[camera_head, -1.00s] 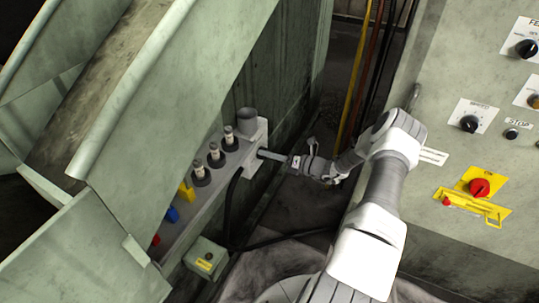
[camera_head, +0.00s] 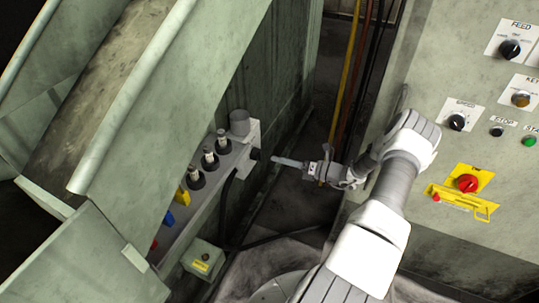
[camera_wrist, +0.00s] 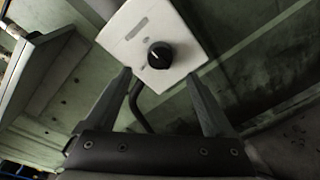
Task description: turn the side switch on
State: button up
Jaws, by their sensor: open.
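The side switch is a round black knob on a pale plate (camera_wrist: 178,28) at the end of the grey switch box (camera_head: 215,180). The knob (camera_wrist: 160,56) is in the upper middle of the wrist view; a faint pale mark shows on it, too small to read surely. In the head view the knob (camera_head: 255,154) sticks out from the box's right end. My gripper (camera_head: 274,160) is to the right of the knob, pointing at it with a small gap. In the wrist view my gripper (camera_wrist: 158,76) has its fingers apart, with nothing between them.
A control panel (camera_head: 420,120) with knobs and a red switch (camera_head: 467,183) on yellow stands at the right. A small green box (camera_head: 204,259) and black cables are below the switch box. A green sloping machine guard (camera_head: 150,110) is at the left.

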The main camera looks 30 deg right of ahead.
jog(key=shift+v, duration=2.1)
